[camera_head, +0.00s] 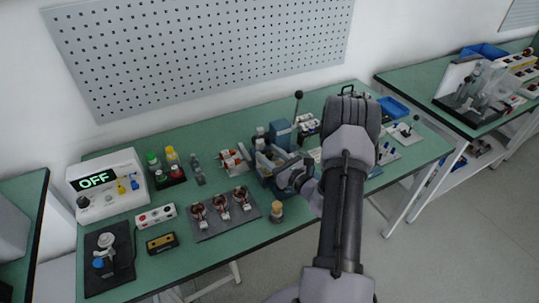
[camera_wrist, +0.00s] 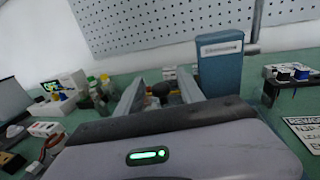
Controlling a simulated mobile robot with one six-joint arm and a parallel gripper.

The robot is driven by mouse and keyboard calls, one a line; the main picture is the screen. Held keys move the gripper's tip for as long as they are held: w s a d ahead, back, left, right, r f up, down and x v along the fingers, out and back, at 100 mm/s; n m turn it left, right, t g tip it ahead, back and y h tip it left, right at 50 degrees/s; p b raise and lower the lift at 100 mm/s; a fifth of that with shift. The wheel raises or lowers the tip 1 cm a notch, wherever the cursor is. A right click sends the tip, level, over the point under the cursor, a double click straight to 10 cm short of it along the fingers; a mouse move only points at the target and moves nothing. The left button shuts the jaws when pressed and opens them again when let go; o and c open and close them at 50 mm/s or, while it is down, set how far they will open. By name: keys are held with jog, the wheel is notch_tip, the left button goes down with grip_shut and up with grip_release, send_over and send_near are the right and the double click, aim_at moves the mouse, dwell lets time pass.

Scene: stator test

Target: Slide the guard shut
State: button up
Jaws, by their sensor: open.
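A blue bench fixture (camera_head: 281,135) stands near the middle of the green table. Its tall blue block with a pale label also shows in the wrist view (camera_wrist: 221,65). My gripper (camera_wrist: 160,82) has its two grey fingers apart, with a dark round knob (camera_wrist: 161,90) seen between them; I cannot tell whether they touch it. In the head view my gripper (camera_head: 270,158) is at the front of the fixture and hides part of it. The guard cannot be told apart clearly from the rest of the fixture.
A white box with an OFF display (camera_head: 97,180) stands at the left. A dark tray (camera_head: 224,215) with several copper-wound parts lies left of my gripper. A wooden-topped cylinder (camera_head: 277,211) stands near the front edge. An upright lever (camera_head: 297,103) rises behind the fixture.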

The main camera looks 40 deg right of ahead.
grip_shut()
dwell(1.3)
